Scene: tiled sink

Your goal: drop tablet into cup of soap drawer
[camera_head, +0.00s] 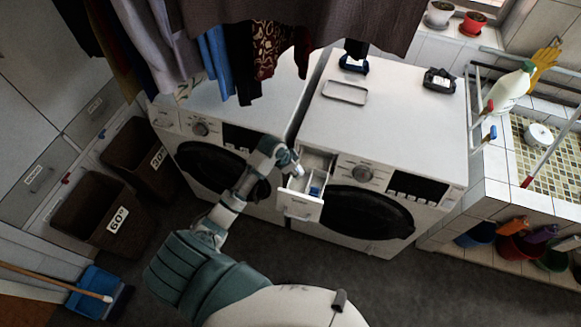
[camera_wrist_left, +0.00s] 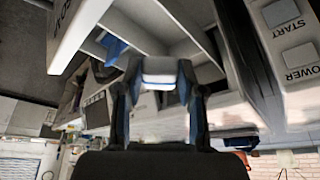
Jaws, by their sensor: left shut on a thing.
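The soap drawer (camera_head: 301,205) of the right washing machine is pulled open, with its compartments facing up. A blue piece (camera_head: 316,190) sits inside it and also shows in the left wrist view (camera_wrist_left: 113,47). My left gripper (camera_head: 294,167) is at the drawer's left inner side, over or close to the compartments. In the left wrist view my left gripper (camera_wrist_left: 158,82) is shut on a small white and blue tablet (camera_wrist_left: 158,72), with the drawer's walls close beyond it. The tablet cannot be made out clearly in the head view. My right gripper is not in view.
The right washing machine (camera_head: 400,105) has a tray (camera_head: 345,92) and dark small items on top. The left washing machine (camera_head: 262,105) stands beside it. Clothes (camera_head: 320,20) hang above. Brown baskets (camera_head: 88,205) stand at the left, a tiled sink (camera_head: 545,150) at the right.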

